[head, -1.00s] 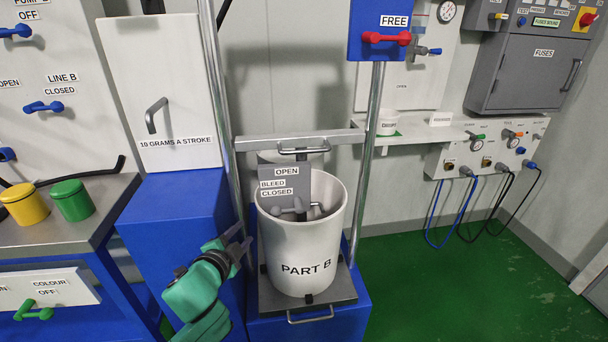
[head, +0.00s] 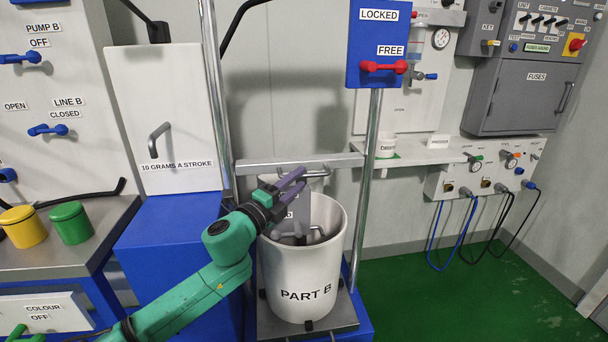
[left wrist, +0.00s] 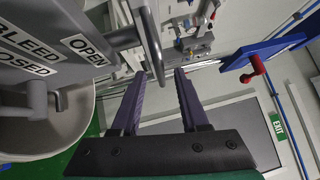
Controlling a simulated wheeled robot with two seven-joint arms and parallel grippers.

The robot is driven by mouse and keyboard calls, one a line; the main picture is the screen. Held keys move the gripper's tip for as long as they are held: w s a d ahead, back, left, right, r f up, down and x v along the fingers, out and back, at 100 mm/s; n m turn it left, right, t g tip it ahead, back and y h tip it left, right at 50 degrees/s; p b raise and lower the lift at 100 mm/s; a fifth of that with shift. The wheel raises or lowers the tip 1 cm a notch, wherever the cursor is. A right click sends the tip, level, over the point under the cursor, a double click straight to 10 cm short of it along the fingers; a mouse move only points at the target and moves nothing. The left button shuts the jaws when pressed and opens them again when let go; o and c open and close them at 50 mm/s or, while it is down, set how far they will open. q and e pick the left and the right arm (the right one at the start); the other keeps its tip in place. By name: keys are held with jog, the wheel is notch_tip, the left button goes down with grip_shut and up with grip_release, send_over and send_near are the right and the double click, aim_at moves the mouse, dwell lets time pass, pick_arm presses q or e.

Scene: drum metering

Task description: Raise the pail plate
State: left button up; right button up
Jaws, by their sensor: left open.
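The white pail marked PART B (head: 300,275) stands upright on a grey base plate between two posts. The grey pail plate assembly (head: 323,212), with its bleed valve, sits in the pail's mouth under a grey crossbar (head: 245,166); its lower part is hidden. A bar handle (head: 318,173) shows at the crossbar. My left gripper (head: 303,178) is open over the pail at this handle. In the left wrist view, a grey handle bar (left wrist: 151,40) reaches between the open fingertips (left wrist: 159,75); I cannot tell whether they touch. My right gripper is not in view.
A red lever (head: 384,67) on the blue box points at FREE. A white dispenser (head: 165,110) stands left of the posts. Yellow (head: 22,228) and green (head: 70,223) pots are on the left bench. The green floor (head: 450,290) at the right is clear.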

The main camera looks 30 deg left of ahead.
aim_at(304, 176)
pick_arm(q)
jog(key=w, duration=0.3)
jog(key=shift+w+d+r, duration=0.1)
jog(key=shift+d+r, duration=0.1)
jog(key=shift+d, duration=0.05)
grip_shut()
dwell(1.2)
